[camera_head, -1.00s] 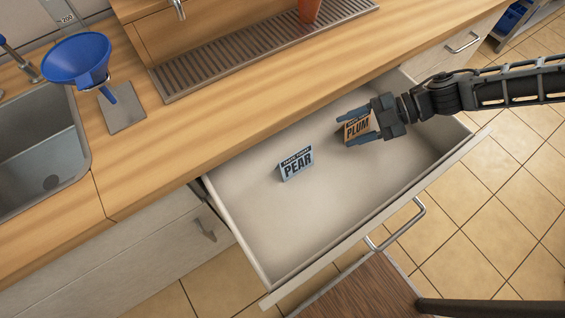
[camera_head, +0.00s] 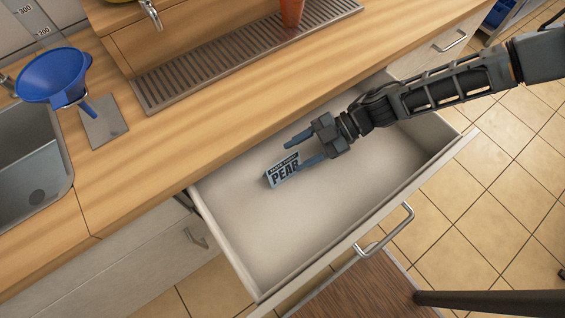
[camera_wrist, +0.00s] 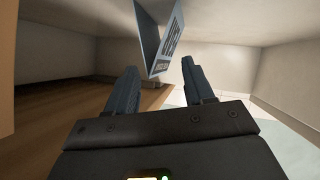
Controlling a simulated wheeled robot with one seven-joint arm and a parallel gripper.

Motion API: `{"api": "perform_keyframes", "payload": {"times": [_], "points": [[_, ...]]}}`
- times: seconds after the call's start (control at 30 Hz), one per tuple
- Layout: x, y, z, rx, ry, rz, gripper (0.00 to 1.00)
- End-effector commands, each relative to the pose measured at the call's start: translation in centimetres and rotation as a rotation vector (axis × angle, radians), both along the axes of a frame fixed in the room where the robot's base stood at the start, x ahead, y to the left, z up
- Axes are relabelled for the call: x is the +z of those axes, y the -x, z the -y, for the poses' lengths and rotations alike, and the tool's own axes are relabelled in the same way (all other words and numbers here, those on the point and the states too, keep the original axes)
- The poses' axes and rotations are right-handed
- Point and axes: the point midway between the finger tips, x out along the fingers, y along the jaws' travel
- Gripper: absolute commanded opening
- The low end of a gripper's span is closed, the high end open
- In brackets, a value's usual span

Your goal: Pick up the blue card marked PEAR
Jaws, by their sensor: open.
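The blue card marked PEAR (camera_head: 283,172) stands folded like a tent on the floor of the open drawer (camera_head: 262,222). My gripper (camera_head: 297,153) is open and empty, at the card's right, with one finger overlapping the card's right end in the head view. In the wrist view the card (camera_wrist: 158,40) is just beyond the fingertips of my gripper (camera_wrist: 160,82), near the middle between them. I cannot tell whether a finger touches it. The PLUM card is not visible now; my arm covers the part of the drawer where it stood.
The wooden counter edge (camera_head: 255,135) runs along the back of the drawer. The drawer's front panel with its handle (camera_head: 390,232) is on the near side. A blue funnel (camera_head: 55,76) and a sink are at left. The near part of the drawer floor is clear.

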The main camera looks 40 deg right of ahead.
Motion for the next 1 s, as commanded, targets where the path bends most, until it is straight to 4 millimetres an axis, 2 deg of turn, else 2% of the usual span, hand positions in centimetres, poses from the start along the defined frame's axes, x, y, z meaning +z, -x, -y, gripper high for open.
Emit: {"api": "perform_keyframes", "payload": {"times": [0.1, 0.2, 0.43, 0.9, 1.0], "points": [[-0.5, -0.6, -1.7, 0.001, -0.002, 0.000, 0.53], [-1.0, -0.8, -2.4, 0.000, -0.001, 0.000, 0.53], [-1.1, -0.8, -2.5, -0.001, 0.001, 0.001, 0.52], [-1.1, -0.8, -2.4, -0.001, 0.001, 0.001, 0.07], [-1.1, -0.8, -2.4, -0.001, 0.001, 0.001, 0.00]]}}
